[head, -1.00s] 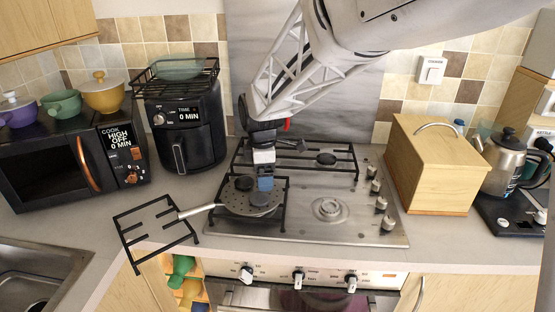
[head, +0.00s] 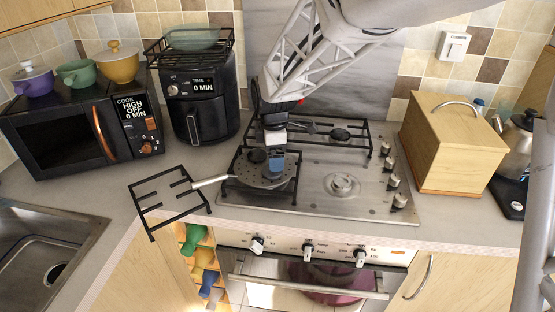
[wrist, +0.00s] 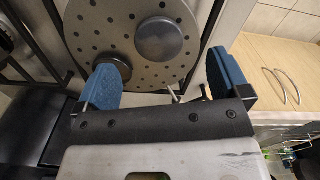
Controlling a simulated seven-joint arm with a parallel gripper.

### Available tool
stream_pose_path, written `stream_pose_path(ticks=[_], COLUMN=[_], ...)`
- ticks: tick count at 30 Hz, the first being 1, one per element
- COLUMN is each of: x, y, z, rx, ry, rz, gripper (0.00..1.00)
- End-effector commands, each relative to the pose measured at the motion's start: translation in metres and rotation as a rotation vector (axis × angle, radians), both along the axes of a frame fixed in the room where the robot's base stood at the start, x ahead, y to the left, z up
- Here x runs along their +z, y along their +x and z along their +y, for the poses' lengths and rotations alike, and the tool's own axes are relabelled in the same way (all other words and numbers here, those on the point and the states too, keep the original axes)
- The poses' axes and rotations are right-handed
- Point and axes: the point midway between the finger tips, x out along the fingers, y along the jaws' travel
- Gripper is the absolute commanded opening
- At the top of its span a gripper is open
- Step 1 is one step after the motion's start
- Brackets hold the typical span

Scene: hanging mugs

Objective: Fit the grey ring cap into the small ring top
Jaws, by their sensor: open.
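A perforated round pan (head: 290,178) with a handle to the left lies on the front-left grate. Two round caps lie on it. In the wrist view, one is a grey domed cap (wrist: 159,38); the other is a darker cap (wrist: 110,68), partly hidden behind my left finger. In the head view, one dark cap (head: 257,156) shows left of my gripper (head: 277,170); the other is mostly hidden behind the fingers. My gripper's blue fingers are wide apart and empty in the wrist view (wrist: 166,85), over the pan's edge. A bare ring top (head: 341,185) sits front right on the hob.
A loose black grate (head: 168,200) lies left of the hob, over the counter's front edge. Another grate with a capped burner (head: 341,135) stands at the back. Knobs (head: 394,182) and a wooden bread box (head: 450,145) stand right.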

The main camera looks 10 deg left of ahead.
Motion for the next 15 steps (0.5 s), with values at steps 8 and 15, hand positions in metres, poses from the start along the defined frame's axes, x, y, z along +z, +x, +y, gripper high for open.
stream_pose_path(ticks=[8, 15], x=[-0.002, -0.022], y=[0.0, 0.001], z=[0.0, 0.001], rx=[0.0, 0.0], ry=[0.0, 0.0], rz=[0.0, 0.001], gripper=[0.94, 0.94])
